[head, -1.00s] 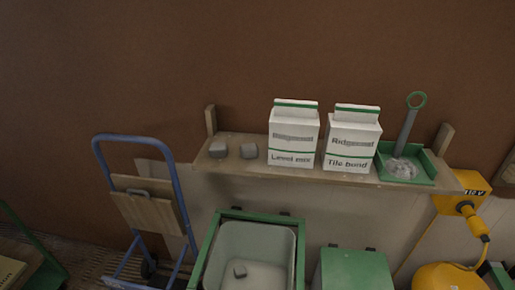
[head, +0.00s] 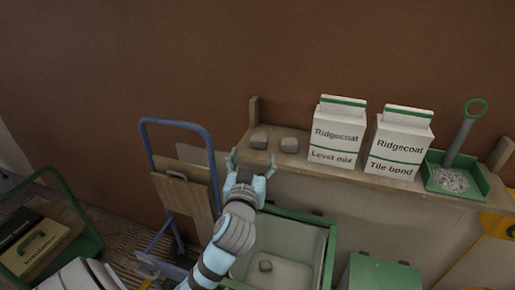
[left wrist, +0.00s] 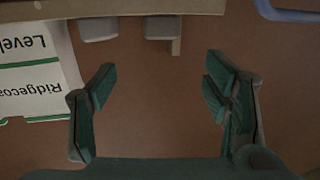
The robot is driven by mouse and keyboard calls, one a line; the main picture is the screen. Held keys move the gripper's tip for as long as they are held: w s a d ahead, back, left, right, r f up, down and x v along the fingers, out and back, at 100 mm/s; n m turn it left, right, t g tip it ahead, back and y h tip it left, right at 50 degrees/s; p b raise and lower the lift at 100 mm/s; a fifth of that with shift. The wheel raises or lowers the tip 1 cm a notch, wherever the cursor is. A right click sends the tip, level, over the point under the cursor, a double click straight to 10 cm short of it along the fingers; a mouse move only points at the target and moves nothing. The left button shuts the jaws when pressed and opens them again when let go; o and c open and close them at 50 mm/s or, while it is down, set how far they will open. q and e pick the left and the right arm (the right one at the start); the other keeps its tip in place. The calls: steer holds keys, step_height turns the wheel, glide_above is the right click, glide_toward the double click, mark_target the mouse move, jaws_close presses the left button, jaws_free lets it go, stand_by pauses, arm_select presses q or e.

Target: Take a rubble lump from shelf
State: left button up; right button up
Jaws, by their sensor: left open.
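Two grey rubble lumps sit at the left end of the wooden shelf (head: 325,172). The left lump (head: 258,141) and the right lump (head: 289,145) lie a little apart. My left gripper (head: 252,162) is open and empty, in front of the shelf's left end and just below the lumps in the head view. In the left wrist view, which looks upside down, the lumps (left wrist: 160,27) and (left wrist: 98,28) show at the top edge, beyond the open fingers (left wrist: 161,72). My right gripper is out of view.
A Level mix bag (head: 336,132) stands right of the lumps, with a Tile bond bag (head: 400,145) and a green dustpan (head: 456,181) further right. A blue hand truck (head: 180,124) stands left of the shelf. An upright bracket (head: 254,110) rises behind the lumps.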

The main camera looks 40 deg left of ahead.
mark_target(258, 141)
arm_select(q)
steer(key=x, duration=0.8)
steer(key=f+b+x, duration=0.1)
steer(key=x, duration=0.4)
steer(key=shift+s+a, duration=0.1)
steer(key=c, duration=1.4)
